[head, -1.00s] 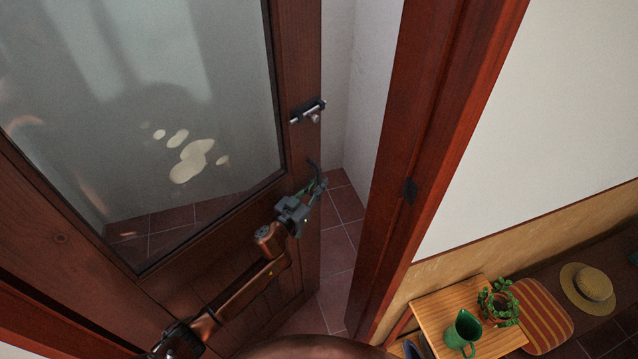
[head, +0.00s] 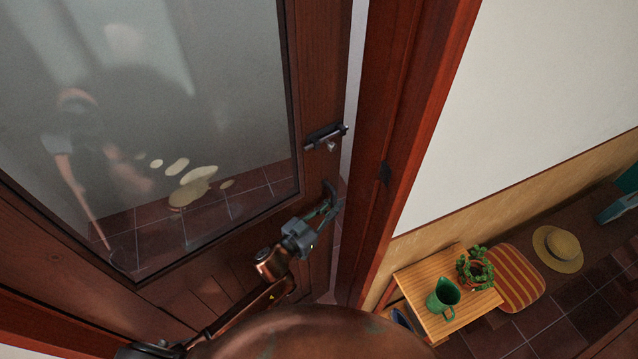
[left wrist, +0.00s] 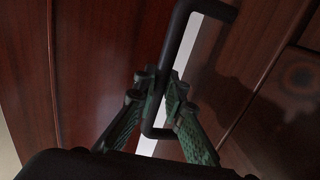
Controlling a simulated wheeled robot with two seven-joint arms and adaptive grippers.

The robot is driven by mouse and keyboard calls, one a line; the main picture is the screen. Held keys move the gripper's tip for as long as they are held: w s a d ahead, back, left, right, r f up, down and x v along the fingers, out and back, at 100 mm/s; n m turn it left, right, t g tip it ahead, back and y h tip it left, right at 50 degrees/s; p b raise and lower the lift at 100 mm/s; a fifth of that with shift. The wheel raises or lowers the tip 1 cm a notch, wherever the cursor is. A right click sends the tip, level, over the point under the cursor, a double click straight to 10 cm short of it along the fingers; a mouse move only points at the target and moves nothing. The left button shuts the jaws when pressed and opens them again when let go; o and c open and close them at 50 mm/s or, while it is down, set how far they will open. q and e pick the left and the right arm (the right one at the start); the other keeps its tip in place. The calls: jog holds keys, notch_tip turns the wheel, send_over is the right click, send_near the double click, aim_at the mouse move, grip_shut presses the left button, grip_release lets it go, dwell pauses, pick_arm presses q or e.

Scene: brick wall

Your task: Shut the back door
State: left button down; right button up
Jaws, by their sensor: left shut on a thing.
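The back door (head: 318,90) is a brown wooden door with a large glass pane (head: 200,110). It stands slightly ajar, with a narrow gap between its edge and the red-brown door frame (head: 405,130). A dark bolt (head: 326,136) sits on the door above the handle. My left gripper (head: 328,208) is shut on the dark door handle (head: 329,192). In the left wrist view my gripper's fingers (left wrist: 160,95) close around the lower part of the bar handle (left wrist: 178,50). My right gripper is not in view.
A small wooden table (head: 412,285) with a green jug (head: 443,296) and a potted plant (head: 475,268) stands right of the frame. A striped cushion (head: 518,278) and a straw hat (head: 558,248) lie beyond it.

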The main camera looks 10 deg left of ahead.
pick_arm(q)
jog(key=s+d+m+g+h+p, duration=0.2)
jog(key=s+d, duration=0.6)
jog(key=s, duration=0.6)
jog(key=shift+d+f+m+g+h+p, duration=0.3)
jog(key=shift+d+h+p, duration=0.1)
jog(key=shift+h+p, duration=0.25)
jog(key=c, duration=2.3)
grip_release()
jog(key=shift+s, duration=0.1)
jog(key=o, duration=0.3)
jog(key=shift+r, duration=0.2)
jog(key=shift+r, duration=0.1)
jog(key=v, duration=1.2)
